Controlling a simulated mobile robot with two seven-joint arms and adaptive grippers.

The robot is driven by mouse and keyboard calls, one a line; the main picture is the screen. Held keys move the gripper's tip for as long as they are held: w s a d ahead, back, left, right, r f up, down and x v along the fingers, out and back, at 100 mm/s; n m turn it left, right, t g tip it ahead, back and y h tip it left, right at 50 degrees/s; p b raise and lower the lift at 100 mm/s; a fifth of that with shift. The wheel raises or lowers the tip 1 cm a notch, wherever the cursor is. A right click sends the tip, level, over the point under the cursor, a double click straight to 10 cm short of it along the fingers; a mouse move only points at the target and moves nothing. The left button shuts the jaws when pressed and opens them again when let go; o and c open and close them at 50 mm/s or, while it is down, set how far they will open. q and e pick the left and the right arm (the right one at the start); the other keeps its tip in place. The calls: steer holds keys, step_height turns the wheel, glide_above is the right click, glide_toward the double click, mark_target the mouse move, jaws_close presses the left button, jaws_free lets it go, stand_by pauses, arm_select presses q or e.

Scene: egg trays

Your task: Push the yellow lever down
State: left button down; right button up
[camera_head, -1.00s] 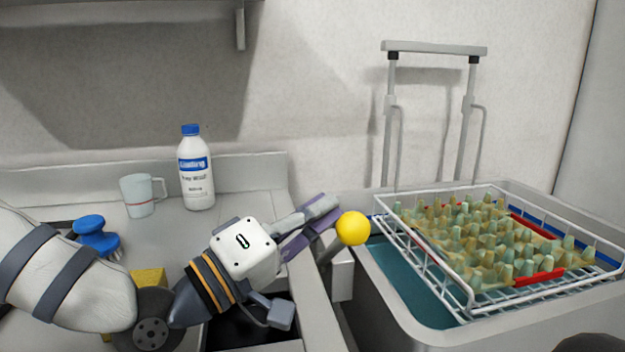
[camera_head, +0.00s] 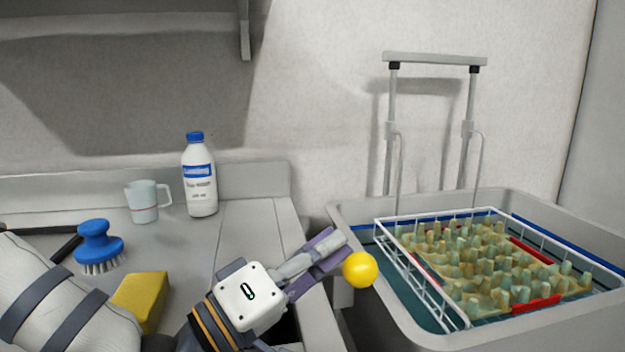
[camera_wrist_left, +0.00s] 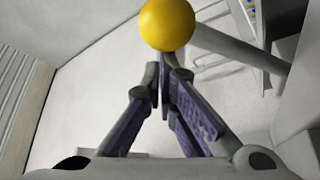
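The yellow lever shows as a round yellow knob (camera_head: 360,269) beside the near-left corner of the grey tub. It also shows at the top of the left wrist view (camera_wrist_left: 167,24), just beyond the fingertips. My left gripper (camera_head: 334,244) has its purple-padded fingers just left of and above the knob in the head view. In the left wrist view the fingertips (camera_wrist_left: 165,78) meet with nothing between them. I cannot tell whether they touch the knob or its arm. My right gripper is not in view.
A white wire basket (camera_head: 440,301) with egg trays (camera_head: 480,258) sits low in the grey tub (camera_head: 350,215), under a tall handle frame (camera_head: 435,59). A bottle (camera_head: 200,180), mug (camera_head: 143,202), blue brush (camera_head: 98,243) and yellow sponge (camera_head: 143,300) stand on the left counter.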

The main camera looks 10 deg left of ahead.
arm_select(q)
step_height(320, 180, up, 10)
stand_by(0.4)
steer(key=shift+a, duration=0.1)
